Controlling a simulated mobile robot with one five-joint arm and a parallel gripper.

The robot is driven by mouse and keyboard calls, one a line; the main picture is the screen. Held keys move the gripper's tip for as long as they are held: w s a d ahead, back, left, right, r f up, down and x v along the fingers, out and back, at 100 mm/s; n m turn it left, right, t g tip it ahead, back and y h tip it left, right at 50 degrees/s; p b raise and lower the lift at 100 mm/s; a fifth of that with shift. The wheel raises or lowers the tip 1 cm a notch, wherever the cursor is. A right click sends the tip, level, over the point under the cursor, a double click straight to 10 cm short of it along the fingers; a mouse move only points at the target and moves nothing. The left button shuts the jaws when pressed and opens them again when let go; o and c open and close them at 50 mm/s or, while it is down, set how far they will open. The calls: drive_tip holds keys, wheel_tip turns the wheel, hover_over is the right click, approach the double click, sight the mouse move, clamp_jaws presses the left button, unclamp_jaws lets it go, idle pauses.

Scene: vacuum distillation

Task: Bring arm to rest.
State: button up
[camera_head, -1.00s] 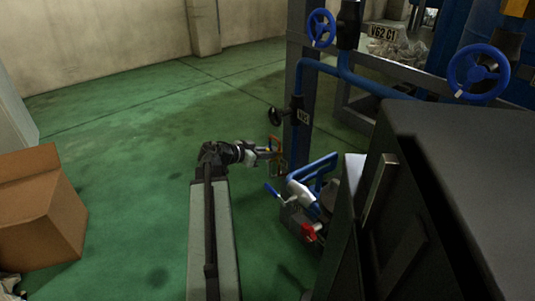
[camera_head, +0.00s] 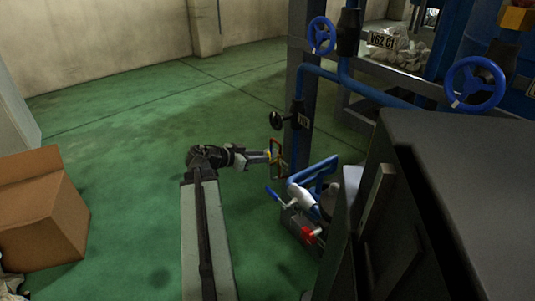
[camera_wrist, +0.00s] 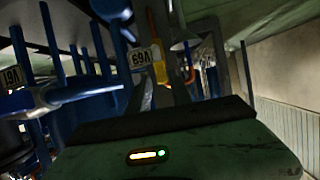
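In the head view my arm reaches forward from the bottom middle and bends right at its elbow. My gripper (camera_head: 275,157) is at its far end, close to the dark post and left of the blue pipework. Orange-brown parts show at its tip, too small to tell whether the fingers are open or shut. Nothing is clearly held.
A low blue pipe assembly (camera_head: 318,172) with a red part stands just right of my gripper. A large dark cabinet (camera_head: 460,190) fills the right. A cardboard box (camera_head: 45,210) lies left. Green floor between is clear.

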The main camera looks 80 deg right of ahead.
drive_tip(key=v, duration=0.3)
drive_tip(key=shift+p, duration=0.3)
drive_tip(key=shift+w, duration=0.15)
